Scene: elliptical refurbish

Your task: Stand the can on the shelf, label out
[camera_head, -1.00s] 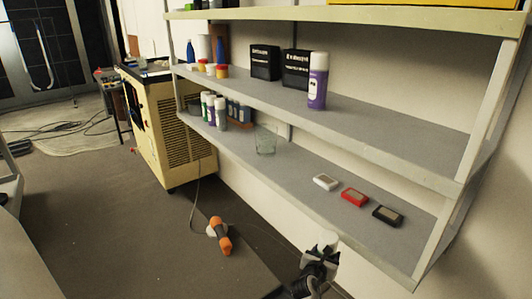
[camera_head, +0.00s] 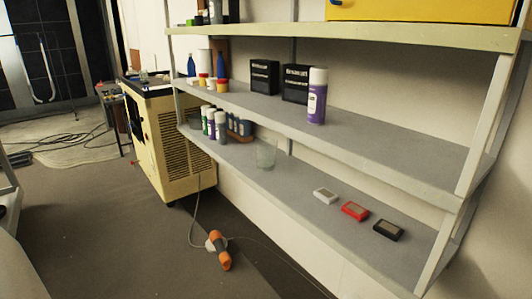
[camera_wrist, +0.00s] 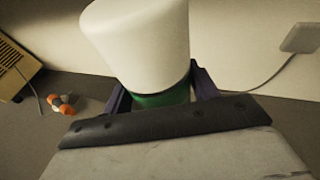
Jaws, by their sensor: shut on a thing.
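In the wrist view, a can (camera_wrist: 160,100) with a green body and a large white cap (camera_wrist: 140,45) is between the dark fingers of my gripper (camera_wrist: 160,90), which is shut on it. Most of the can's body is hidden by the gripper, and I cannot see its label. My gripper is outside the head view. In the head view, the shelf unit (camera_head: 330,140) has several levels. A purple can with a white cap (camera_head: 317,97) stands upright on the middle shelf. Green, purple and grey bottles or cans (camera_head: 214,122) stand together on the lower shelf's left part.
Two black boxes (camera_head: 280,80) stand beside the purple can. A clear glass (camera_head: 265,154) and white, red and black small boxes (camera_head: 354,211) sit on the lower shelf, with bare room between them. An orange tool (camera_head: 218,250) with a cable lies on the floor.

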